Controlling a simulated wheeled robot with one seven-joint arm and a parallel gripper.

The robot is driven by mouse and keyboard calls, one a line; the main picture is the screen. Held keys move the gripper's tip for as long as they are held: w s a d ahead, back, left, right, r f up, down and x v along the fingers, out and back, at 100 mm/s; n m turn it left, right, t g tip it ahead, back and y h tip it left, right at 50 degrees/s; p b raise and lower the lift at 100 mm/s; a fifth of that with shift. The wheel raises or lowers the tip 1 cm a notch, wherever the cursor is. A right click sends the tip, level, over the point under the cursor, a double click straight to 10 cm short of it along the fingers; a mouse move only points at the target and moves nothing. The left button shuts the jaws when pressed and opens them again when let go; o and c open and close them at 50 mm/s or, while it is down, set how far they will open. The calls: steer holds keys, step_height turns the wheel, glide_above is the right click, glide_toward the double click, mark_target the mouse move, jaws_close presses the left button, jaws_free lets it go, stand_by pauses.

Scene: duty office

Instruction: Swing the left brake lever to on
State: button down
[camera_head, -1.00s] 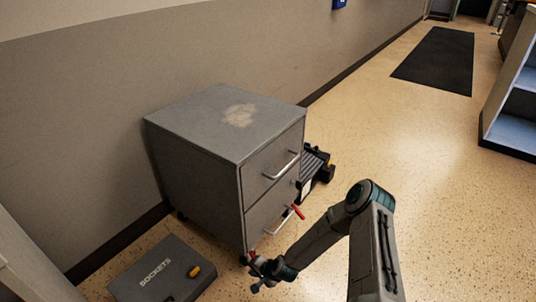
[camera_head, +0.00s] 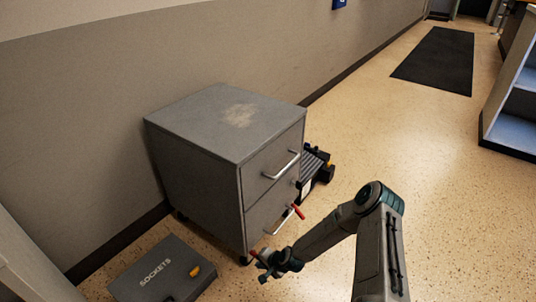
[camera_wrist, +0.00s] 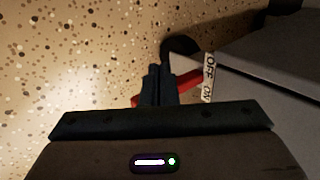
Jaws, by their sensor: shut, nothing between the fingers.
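A grey two-drawer cabinet (camera_head: 195,165) stands against the wall. The left brake lever (camera_head: 253,253) is a small red bar low at its front left corner. In the wrist view the red lever (camera_wrist: 188,80) runs behind my fingers, showing on both sides of them, beside a white label (camera_wrist: 209,78) reading OFF and ON. My gripper (camera_head: 263,265) is shut and empty at this lever; its fingers (camera_wrist: 158,86) overlap the lever in view, and I cannot tell whether they touch. The right brake lever (camera_head: 299,211), red-tipped, sticks out at the front right corner.
A dark case marked SOCKETS (camera_head: 160,272) lies on the floor left of my gripper. Two drawer handles (camera_head: 282,166) jut from the front. The floor to the right is open.

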steer(key=shift+w+d, duration=0.85)
steer(key=shift+w, duration=0.2)
steer(key=shift+s, duration=0.1)
steer(key=s+d+r+p, duration=0.6)
steer(key=s+d, duration=0.1)
steer(key=shift+s+d, duration=0.35)
steer(key=shift+s, duration=0.05)
stand_by(0.8)
